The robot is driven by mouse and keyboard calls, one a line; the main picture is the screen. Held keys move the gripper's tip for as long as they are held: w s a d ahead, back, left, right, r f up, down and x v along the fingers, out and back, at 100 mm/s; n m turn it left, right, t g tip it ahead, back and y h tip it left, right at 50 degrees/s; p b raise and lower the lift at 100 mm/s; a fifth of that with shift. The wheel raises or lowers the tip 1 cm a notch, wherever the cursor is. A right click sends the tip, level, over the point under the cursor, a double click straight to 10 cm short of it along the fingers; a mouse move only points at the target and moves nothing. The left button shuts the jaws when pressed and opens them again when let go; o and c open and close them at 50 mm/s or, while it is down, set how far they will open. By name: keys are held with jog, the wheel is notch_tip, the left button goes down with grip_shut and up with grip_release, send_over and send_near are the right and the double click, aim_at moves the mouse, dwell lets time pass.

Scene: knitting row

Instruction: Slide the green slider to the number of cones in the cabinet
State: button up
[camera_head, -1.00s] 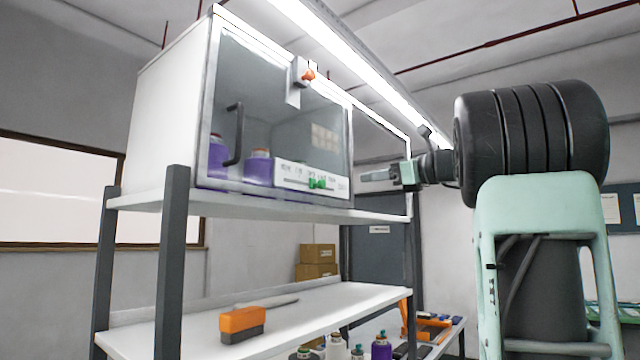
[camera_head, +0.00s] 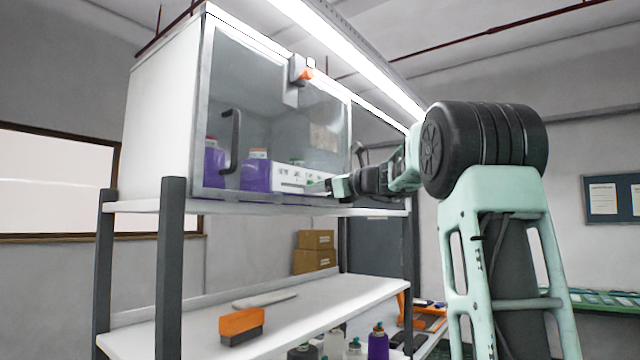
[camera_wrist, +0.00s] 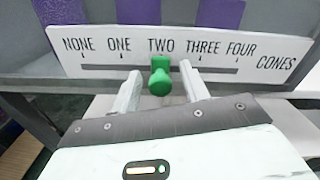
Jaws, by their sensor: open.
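The white scale plate (camera_wrist: 105,55) on the cabinet front reads NONE, ONE, TWO, THREE, FOUR, CONES. The green slider (camera_wrist: 160,80) stands in its slot at TWO. My gripper (camera_wrist: 159,87) is open, with one finger on each side of the slider knob and visible gaps between. In the head view my gripper (camera_head: 322,187) is at the right part of the plate (camera_head: 290,178) and hides the slider's surroundings. Behind the cabinet glass (camera_head: 275,110) stand purple cones (camera_head: 214,162) (camera_head: 255,172). The wrist view shows three purple shapes (camera_wrist: 138,10) above the plate, cut off at the top.
The cabinet has a black handle (camera_head: 235,140) and an orange-and-white latch (camera_head: 302,72) on its front. It stands on a shelf (camera_head: 150,206). The lower shelf holds an orange-and-black brush (camera_head: 240,326). Several bottles and cones stand below.

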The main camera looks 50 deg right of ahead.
grip_shut()
jog(key=d, duration=0.5)
jog(key=shift+w+p, duration=0.25)
jog(key=shift+p, duration=0.15)
grip_release()
jog(key=s+d+b, duration=0.1)
jog(key=s+b, duration=0.5)
jog(key=s, duration=1.1)
jog(key=shift+s+d, duration=0.2)
